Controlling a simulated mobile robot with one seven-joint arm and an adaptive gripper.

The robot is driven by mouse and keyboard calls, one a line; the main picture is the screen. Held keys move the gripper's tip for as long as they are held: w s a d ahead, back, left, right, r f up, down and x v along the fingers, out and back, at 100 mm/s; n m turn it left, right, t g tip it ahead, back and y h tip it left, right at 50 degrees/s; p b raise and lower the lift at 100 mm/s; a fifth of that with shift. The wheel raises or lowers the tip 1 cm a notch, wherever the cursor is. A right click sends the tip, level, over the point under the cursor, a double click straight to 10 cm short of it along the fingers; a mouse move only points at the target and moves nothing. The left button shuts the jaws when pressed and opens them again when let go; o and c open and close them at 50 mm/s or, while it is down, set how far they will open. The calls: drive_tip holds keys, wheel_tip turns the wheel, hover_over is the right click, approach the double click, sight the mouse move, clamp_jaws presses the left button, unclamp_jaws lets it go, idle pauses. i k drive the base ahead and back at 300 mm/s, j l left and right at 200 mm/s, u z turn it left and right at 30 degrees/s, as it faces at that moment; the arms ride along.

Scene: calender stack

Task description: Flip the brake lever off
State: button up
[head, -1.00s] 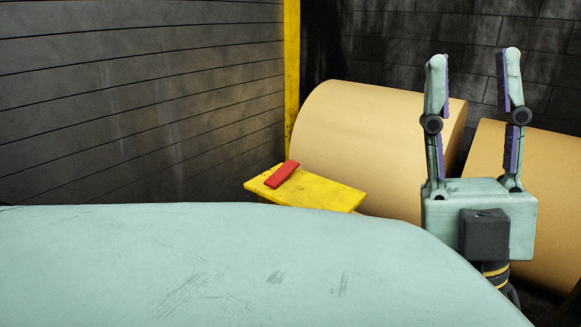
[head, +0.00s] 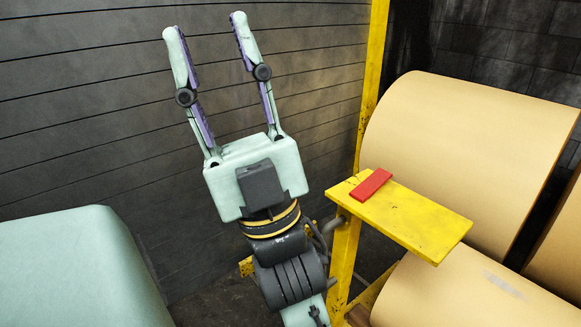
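A flat red bar (head: 371,185), which looks like the brake lever, lies on top of a yellow plate (head: 430,227) in the head view, right of the middle. My gripper (head: 204,26) is to the left of the red bar and points up in the picture. Its two fingers are spread apart with nothing between them. It does not touch the red bar or the plate.
Large tan rolls (head: 475,140) stand behind and below the yellow plate at the right. A yellow post (head: 370,80) rises beside them. A dark slatted wall (head: 90,100) fills the left back.

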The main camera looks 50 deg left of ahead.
sight(369, 185)
drive_tip(key=u, duration=1.6)
drive_tip(key=l+u, duration=0.25)
drive_tip(key=l, duration=1.6)
drive_tip(key=i, duration=0.1)
